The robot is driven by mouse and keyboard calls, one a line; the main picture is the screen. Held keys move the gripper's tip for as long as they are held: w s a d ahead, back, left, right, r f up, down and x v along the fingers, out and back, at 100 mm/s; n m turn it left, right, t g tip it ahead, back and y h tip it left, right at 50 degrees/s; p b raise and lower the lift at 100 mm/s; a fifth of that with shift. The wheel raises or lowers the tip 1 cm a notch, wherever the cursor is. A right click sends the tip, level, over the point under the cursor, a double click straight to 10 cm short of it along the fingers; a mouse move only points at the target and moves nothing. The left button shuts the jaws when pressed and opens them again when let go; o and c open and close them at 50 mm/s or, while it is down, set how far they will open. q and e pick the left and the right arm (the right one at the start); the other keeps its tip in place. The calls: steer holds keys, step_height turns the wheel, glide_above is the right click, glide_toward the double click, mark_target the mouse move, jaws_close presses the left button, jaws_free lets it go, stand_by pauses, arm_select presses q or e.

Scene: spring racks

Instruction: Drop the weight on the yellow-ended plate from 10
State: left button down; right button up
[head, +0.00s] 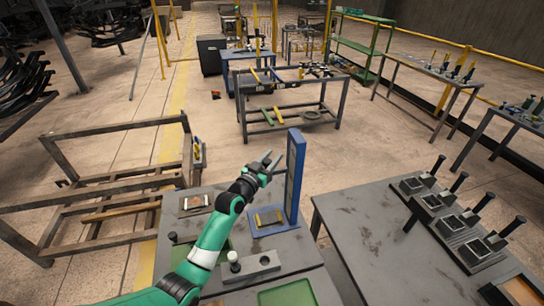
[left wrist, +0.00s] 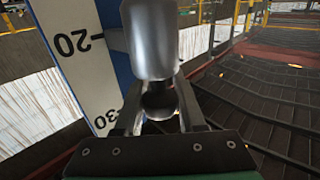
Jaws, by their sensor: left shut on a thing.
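My left gripper (head: 271,163) is raised beside the upright blue post (head: 295,175), above the blue base. In the left wrist view, the gripper (left wrist: 158,115) is shut on a shiny metal weight (left wrist: 148,40). Behind the weight stands the post's white scale (left wrist: 75,45), with the marks 20 and 30 showing. A grey plate with a yellow end (head: 257,220) lies on the blue base at the foot of the post. My right gripper is not in view.
Another small plate (head: 195,202) lies to the left on the bench. A grey block (head: 262,263) with a white-topped knob and a green tray (head: 288,293) are in front. Several lever-handled blocks stand on the right table (head: 360,240).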

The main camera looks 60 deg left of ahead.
arm_select(q)
step_height(320, 180, down, 10)
steer(key=b, duration=0.7)
steer(key=shift+f+b, duration=0.2)
steer(key=shift+b, duration=0.15)
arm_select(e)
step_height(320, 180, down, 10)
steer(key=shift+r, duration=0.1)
arm_select(q)
steer(key=c, duration=0.5)
jaws_free()
steer(key=shift+s, duration=0.1)
steer(key=p+v, duration=0.1)
steer(key=v, duration=0.6)
steer(key=shift+s+d+p, duration=0.15)
steer(key=shift+p, duration=0.25)
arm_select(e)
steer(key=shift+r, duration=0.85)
